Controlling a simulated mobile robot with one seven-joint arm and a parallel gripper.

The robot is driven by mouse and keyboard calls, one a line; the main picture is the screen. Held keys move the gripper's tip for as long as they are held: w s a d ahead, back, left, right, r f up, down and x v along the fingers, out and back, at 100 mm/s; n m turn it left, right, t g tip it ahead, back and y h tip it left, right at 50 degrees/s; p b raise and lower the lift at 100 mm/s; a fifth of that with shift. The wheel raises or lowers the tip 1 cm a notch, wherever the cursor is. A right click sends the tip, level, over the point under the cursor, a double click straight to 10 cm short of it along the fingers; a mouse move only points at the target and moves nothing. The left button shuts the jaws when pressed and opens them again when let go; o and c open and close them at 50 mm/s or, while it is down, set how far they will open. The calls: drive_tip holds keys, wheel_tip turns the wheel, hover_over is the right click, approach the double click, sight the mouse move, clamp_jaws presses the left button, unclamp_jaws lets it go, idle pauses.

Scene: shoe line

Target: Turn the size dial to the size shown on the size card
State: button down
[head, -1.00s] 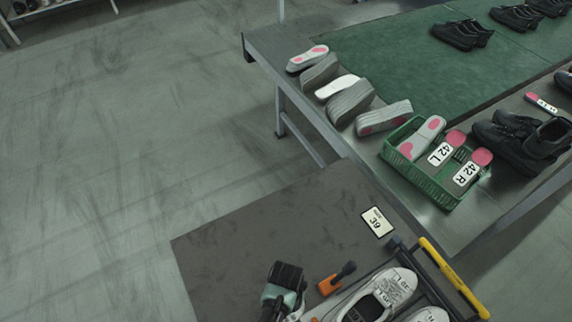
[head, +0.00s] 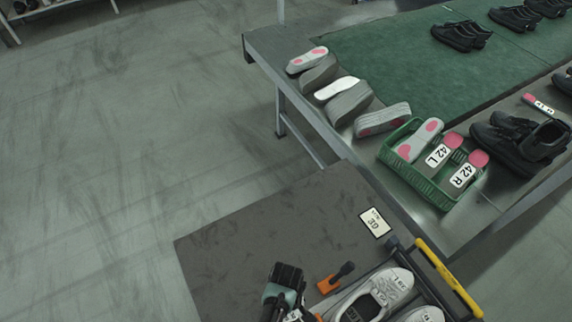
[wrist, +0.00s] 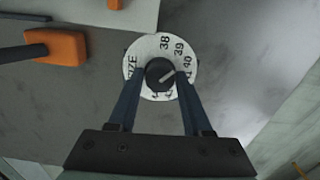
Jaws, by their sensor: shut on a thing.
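The size card (head: 375,223), white with a dark border, lies on the grey cart top in the head view and reads 39. The size dial (wrist: 145,51) is a white disc with black numbers in the wrist view; 38, 39 and 40 are legible. Its black knob (wrist: 158,73) has a pale pointer line aimed to the upper right, between 39 and 40, seemingly nearer 40. My gripper (wrist: 159,77) is shut on the knob, one finger on each side, covering the lower numbers. In the head view my gripper (head: 286,282) is at the bottom, hiding most of the dial.
An orange block with a black handle (head: 328,285) stands close beside my gripper. White shoes (head: 385,290) and a yellow-gripped cart handle (head: 448,278) are to the right. A green basket (head: 428,188) with 42 L and 42 R insoles is on the bench. The left cart top is clear.

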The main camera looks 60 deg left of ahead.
drive_tip(key=shift+n, duration=1)
drive_tip(key=shift+c, duration=1.7)
unclamp_jaws()
wheel_tip(320, 180, up, 13)
drive_tip(key=p, duration=0.1)
